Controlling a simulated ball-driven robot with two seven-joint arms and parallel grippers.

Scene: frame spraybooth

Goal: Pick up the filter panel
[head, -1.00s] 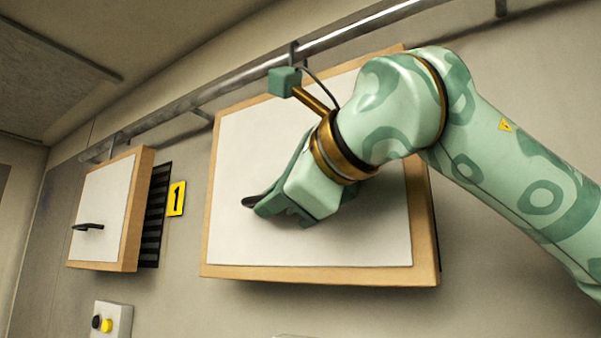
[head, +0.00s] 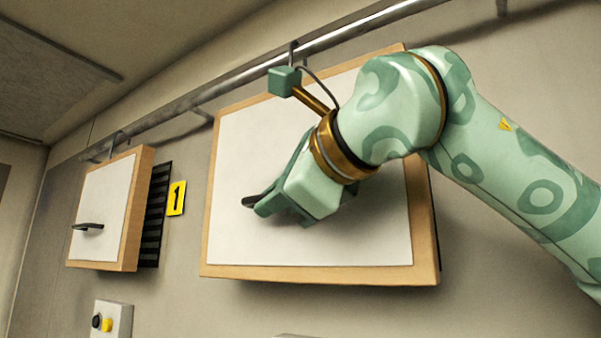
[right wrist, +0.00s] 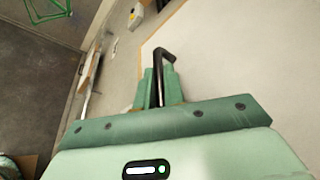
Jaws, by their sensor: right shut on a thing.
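The large filter panel (head: 240,220), a white sheet in a light wooden frame, hangs against the wall by a hook from the rail. It also fills the right side of the right wrist view (right wrist: 215,70). A black handle (right wrist: 166,58) stands out from its face. My right gripper (head: 262,203) is shut on this handle; the fingers (right wrist: 158,88) close around it in the right wrist view. A smaller panel (head: 105,213) of the same kind, with its own black handle (head: 88,226), hangs to the left. My left gripper is not in view.
A metal rail (head: 240,83) runs along the wall above both panels. Between them are a dark slatted vent (head: 155,215) and a yellow sign (head: 176,198) marked 1. A switch box (head: 112,319) sits below the smaller panel.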

